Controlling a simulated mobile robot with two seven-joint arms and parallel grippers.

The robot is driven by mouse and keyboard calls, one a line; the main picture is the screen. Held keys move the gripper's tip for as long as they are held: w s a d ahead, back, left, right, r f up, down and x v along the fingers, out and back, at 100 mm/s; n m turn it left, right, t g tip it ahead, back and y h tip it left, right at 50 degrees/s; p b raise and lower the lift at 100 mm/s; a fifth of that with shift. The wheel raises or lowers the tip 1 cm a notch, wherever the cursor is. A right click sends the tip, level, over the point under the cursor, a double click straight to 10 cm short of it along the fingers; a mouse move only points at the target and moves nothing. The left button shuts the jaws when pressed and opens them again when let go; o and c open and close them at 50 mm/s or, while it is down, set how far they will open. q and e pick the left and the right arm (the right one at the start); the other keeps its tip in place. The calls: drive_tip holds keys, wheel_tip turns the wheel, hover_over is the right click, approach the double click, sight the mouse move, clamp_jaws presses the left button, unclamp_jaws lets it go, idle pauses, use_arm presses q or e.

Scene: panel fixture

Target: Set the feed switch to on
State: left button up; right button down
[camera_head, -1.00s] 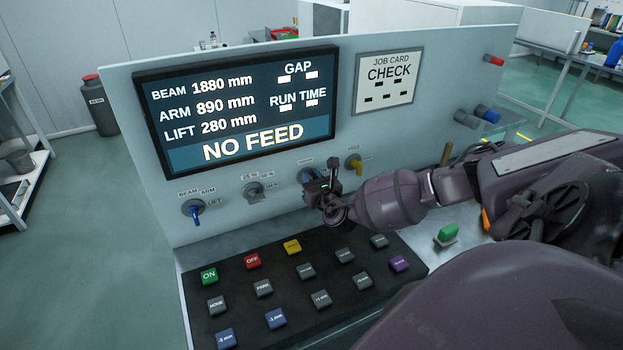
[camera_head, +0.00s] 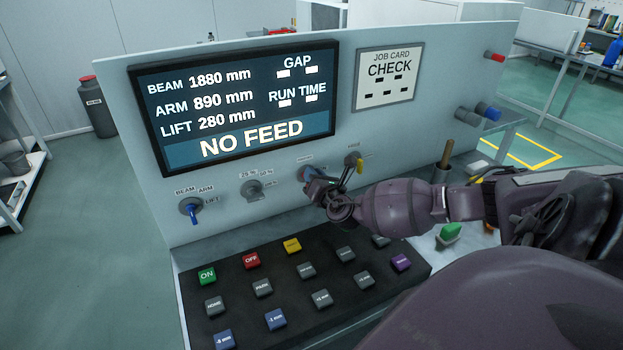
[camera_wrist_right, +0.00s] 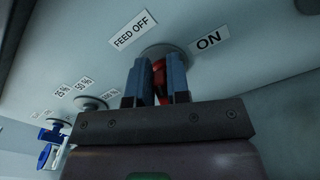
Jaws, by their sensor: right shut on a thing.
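The feed switch (camera_head: 307,173) is a round knob on the upright panel below the screen, mostly hidden by my right gripper (camera_head: 316,184) in the head view. In the right wrist view, its round base (camera_wrist_right: 160,51) sits between the labels "FEED OFF" (camera_wrist_right: 133,28) and "ON" (camera_wrist_right: 208,40). Its red handle (camera_wrist_right: 159,76) is between the two fingers of my right gripper (camera_wrist_right: 158,82), which is shut on it. The exact handle angle is hard to tell. The screen (camera_head: 248,100) reads "NO FEED". My left gripper is out of view.
A percent selector (camera_head: 255,189) and a blue-handled beam/arm/lift selector (camera_head: 192,209) sit left of the gripper. A yellow-handled switch (camera_head: 356,163) is close on its right. A dark keypad with a green ON button (camera_head: 207,275) lies below. A job card (camera_head: 388,77) hangs above.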

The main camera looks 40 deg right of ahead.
drive_tip(key=m, duration=0.1)
drive_tip(key=m+b, duration=0.1)
drive_tip(key=m, duration=0.1)
drive_tip(key=f+m+b, duration=0.1)
drive_tip(key=shift+s+d+m, duration=0.2)
drive_tip(key=shift+d+m, duration=0.05)
drive_tip(key=shift+m, duration=0.05)
use_arm(q)
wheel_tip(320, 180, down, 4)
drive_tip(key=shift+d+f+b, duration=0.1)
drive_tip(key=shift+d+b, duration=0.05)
drive_tip(key=shift+b, duration=1.05)
use_arm(e)
drive_tip(key=m, duration=0.6)
drive_tip(key=shift+d+f, duration=0.2)
drive_tip(key=shift+f, duration=0.15)
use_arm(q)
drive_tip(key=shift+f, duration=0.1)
use_arm(e)
drive_tip(key=shift+m, duration=0.4)
drive_tip(key=c, duration=1.2)
unclamp_jaws()
drive_tip(key=shift+r, duration=0.1)
drive_tip(key=shift+o, duration=0.2)
